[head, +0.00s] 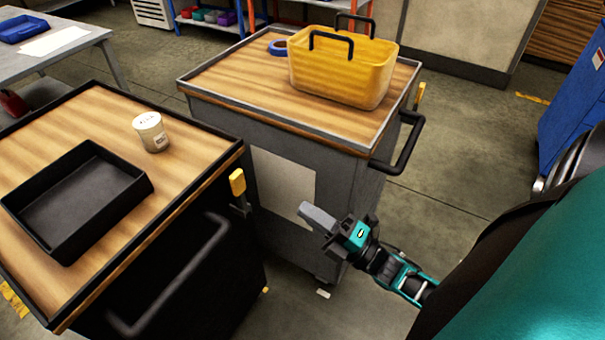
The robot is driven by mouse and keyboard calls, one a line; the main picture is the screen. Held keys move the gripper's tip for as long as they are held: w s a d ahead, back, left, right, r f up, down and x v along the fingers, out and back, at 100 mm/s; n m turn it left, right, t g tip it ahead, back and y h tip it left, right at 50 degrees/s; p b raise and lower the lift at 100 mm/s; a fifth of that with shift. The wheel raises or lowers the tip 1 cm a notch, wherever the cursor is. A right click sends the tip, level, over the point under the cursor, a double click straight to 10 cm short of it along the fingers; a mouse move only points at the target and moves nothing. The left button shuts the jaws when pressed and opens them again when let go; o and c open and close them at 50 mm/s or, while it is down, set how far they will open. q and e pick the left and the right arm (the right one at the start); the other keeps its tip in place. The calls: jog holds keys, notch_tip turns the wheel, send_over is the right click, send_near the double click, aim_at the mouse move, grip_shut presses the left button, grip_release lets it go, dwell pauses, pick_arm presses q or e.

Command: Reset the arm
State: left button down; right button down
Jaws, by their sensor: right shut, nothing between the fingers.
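My right gripper (318,218) is in front of the grey cart's side, below the level of its top. It is shut and holds nothing. My right arm comes in from the lower right, with teal and black links. My left gripper and left arm are not in view.
A black cart with a wooden top (88,112) stands at left, bearing a black tray (75,200) and a white cup (150,132). A grey cart (232,75) bears a yellow basket (342,72) and a blue ring (278,48). Open floor (470,150) lies at right, before a blue cabinet (575,100).

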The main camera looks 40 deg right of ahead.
dwell(0.5)
jog(key=s+a+f+m+g+h, duration=0.2)
jog(key=a+f+m+g+h, duration=0.1)
jog(key=m, duration=0.7)
jog(key=s+a+f+m+g+h, duration=0.2)
jog(key=a+f+m+g, duration=0.3)
jog(key=m, duration=0.5)
jog(key=shift+s+a+f+g+h, duration=0.3)
jog(key=shift+a+g+h, duration=0.15)
jog(key=shift+g+h, duration=0.25)
